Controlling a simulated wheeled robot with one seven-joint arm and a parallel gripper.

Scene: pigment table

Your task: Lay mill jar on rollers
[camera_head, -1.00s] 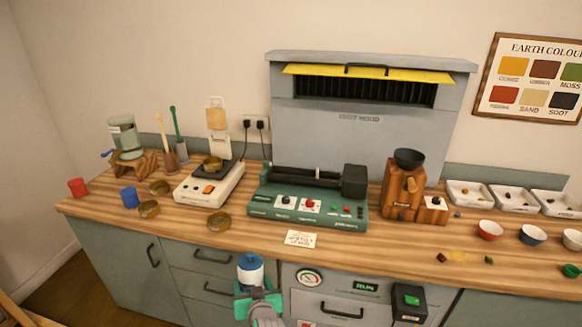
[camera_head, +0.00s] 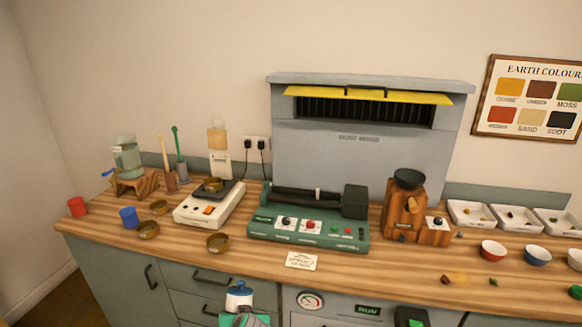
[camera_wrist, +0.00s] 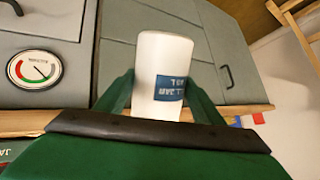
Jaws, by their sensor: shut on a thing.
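The mill jar (camera_head: 239,298) is a white cylinder with a blue lid, low in the head view in front of the drawers. The wrist view shows its white body with a blue label (camera_wrist: 170,88) between two green fingers. My gripper (camera_head: 243,318) is shut on the jar and holds it below the table top's front edge. The green roller machine (camera_head: 308,232) stands at the table's middle, with dark rollers (camera_head: 290,197) along its top and a black block at their right end. The rollers look bare.
A scale (camera_head: 209,203) stands left of the roller machine, and a wooden grinder (camera_head: 404,207) stands right of it. A small card (camera_head: 301,261) lies in front. Brass-coloured bowls (camera_head: 218,242) and a blue cup (camera_head: 129,217) are to the left. A grey hood (camera_head: 368,150) rises behind.

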